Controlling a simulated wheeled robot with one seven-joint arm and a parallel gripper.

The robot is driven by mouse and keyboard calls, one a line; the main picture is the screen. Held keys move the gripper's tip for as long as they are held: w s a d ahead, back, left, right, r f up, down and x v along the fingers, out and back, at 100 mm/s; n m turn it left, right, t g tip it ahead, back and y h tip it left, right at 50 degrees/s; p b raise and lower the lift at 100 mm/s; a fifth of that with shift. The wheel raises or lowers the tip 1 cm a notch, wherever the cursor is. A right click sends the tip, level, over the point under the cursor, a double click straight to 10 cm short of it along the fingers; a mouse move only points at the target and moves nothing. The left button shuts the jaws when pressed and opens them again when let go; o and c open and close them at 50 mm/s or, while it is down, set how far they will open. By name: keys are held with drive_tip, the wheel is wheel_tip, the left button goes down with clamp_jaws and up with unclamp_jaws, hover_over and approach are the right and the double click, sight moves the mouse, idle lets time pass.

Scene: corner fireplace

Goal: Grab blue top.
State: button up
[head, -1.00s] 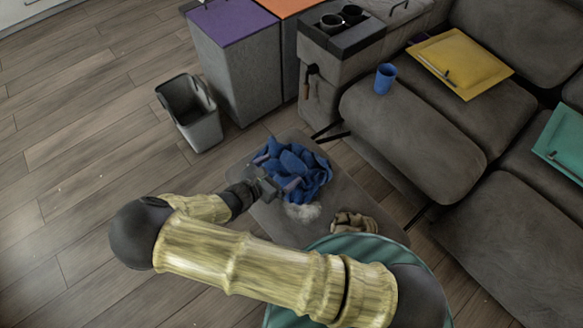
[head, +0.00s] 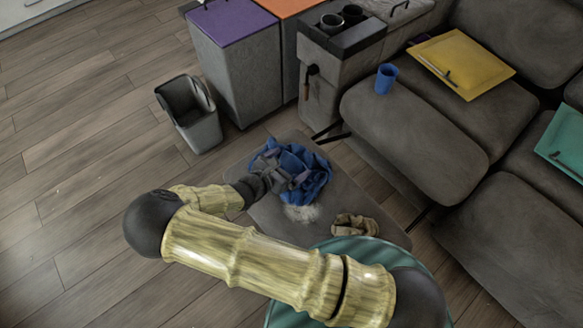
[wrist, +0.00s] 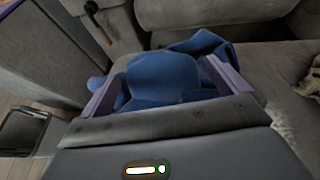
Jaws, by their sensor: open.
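The blue top (head: 305,168) lies crumpled on a low grey padded seat in the head view. It also fills the middle of the wrist view (wrist: 163,76). My gripper (head: 283,174) is at the left side of the top, over its folds. In the wrist view its two purple-grey fingers (wrist: 168,88) are apart, with a bulge of blue cloth between them. Whether the fingers touch the cloth is not clear. Part of the top is hidden behind my gripper.
A fluffy whitish item (head: 301,213) and a tan crumpled item (head: 354,226) lie near the top on the grey seat (head: 330,205). A grey bin (head: 190,115) stands at the left. A sofa (head: 420,130) with a blue cup (head: 385,78) is at the right.

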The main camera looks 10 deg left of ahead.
sight(288, 169)
drive_tip(key=c, duration=1.3)
wheel_tip(288, 169, up, 10)
drive_tip(key=p, duration=0.3)
